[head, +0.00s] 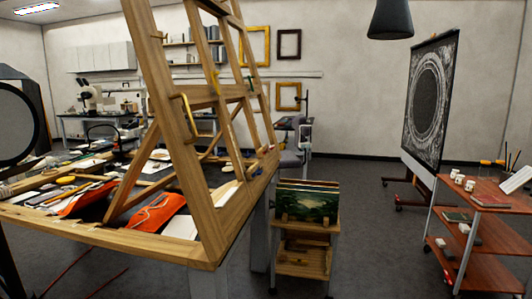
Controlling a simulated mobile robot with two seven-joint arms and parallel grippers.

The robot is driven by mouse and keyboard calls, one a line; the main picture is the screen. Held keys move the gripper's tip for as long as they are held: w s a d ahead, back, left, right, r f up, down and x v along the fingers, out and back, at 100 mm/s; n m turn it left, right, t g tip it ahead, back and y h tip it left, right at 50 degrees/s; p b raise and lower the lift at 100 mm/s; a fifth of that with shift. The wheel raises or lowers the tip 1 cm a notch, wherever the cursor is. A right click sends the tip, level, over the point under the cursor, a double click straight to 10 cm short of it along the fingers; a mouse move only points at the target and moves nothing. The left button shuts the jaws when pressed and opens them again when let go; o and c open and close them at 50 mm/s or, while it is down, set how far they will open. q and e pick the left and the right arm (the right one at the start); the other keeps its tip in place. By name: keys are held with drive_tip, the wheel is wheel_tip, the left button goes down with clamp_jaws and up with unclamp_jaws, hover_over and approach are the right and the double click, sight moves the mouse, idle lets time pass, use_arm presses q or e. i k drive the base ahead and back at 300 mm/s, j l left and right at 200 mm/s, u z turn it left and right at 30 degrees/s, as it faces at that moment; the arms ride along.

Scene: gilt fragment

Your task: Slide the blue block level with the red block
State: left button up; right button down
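I cannot make out a blue block or a red block in the head view. Neither of my grippers is in view. A large wooden easel-like frame (175,115) stands tilted on the worktable (150,245) at the left and hides part of its top. Orange cloth-like pieces (157,212) lie on the table behind the frame's lower bars, among papers and small tools.
A small wooden cart (302,262) holding paintings (308,205) stands right of the table. A reddish shelf trolley (485,200) stands far right, before an easel with a dark circular picture (428,100). Grey floor (375,240) lies clear between them.

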sight(250, 175)
drive_tip(key=i+u, duration=0.1)
drive_tip(key=u, duration=0.3)
drive_tip(key=i+l+u, duration=0.65)
